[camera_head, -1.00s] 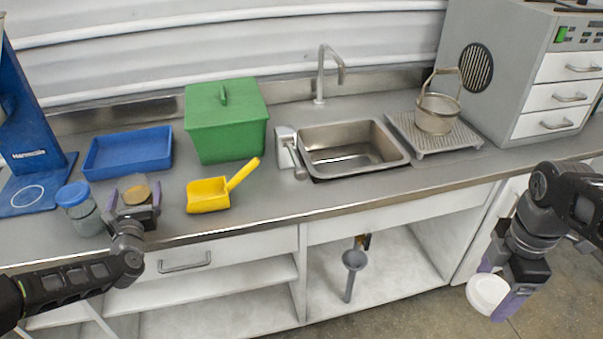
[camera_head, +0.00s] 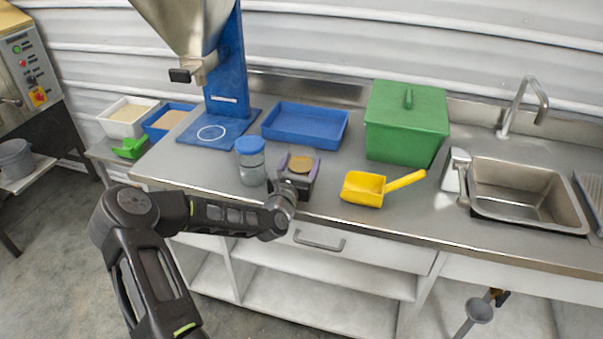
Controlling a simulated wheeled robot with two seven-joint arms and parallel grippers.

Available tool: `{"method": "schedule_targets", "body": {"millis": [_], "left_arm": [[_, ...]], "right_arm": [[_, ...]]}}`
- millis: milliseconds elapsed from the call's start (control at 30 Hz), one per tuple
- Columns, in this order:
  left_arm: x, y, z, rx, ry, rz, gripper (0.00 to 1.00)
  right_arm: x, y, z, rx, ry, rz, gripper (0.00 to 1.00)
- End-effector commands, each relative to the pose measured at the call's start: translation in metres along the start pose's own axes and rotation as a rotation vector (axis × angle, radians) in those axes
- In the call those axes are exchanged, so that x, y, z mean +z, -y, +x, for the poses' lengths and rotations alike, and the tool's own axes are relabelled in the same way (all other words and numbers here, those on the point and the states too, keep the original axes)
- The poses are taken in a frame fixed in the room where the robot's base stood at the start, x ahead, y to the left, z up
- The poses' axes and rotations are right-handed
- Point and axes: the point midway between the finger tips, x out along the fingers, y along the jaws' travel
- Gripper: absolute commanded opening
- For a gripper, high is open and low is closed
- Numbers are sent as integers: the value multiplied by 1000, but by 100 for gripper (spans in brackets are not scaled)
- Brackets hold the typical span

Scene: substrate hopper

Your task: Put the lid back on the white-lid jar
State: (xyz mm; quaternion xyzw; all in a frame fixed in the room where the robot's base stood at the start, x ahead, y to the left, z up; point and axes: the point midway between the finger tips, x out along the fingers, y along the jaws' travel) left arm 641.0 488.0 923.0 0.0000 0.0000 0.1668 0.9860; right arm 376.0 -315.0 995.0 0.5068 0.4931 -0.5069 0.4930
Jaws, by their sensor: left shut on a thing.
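The open jar (camera_head: 301,163) stands on the counter near its front edge, with brown material showing at its mouth and no lid on it. My left gripper (camera_head: 299,175) is shut around this jar, and its purple-edged fingers hide most of the jar's sides. The white lid and my right gripper are out of view now.
A blue-lid jar (camera_head: 250,162) stands just left of the held jar. A yellow scoop (camera_head: 364,187) lies to the right. Behind are a blue tray (camera_head: 305,126), a green bin (camera_head: 405,124) and a hopper on a blue stand (camera_head: 226,80). The sink (camera_head: 525,190) is at the right.

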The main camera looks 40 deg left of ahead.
Motion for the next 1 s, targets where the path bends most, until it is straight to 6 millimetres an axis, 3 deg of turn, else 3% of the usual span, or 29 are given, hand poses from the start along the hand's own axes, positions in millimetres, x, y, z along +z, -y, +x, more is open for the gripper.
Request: {"method": "schedule_targets", "body": {"millis": [567, 767, 1000], "left_arm": [[1, 0, 0, 0, 3, 1, 0], [5, 0, 0, 0, 4, 1, 0], [34, 0, 0, 0, 6, 4, 0]], "right_arm": [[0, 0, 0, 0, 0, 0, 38], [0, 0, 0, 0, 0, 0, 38], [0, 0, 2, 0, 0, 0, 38]]}}
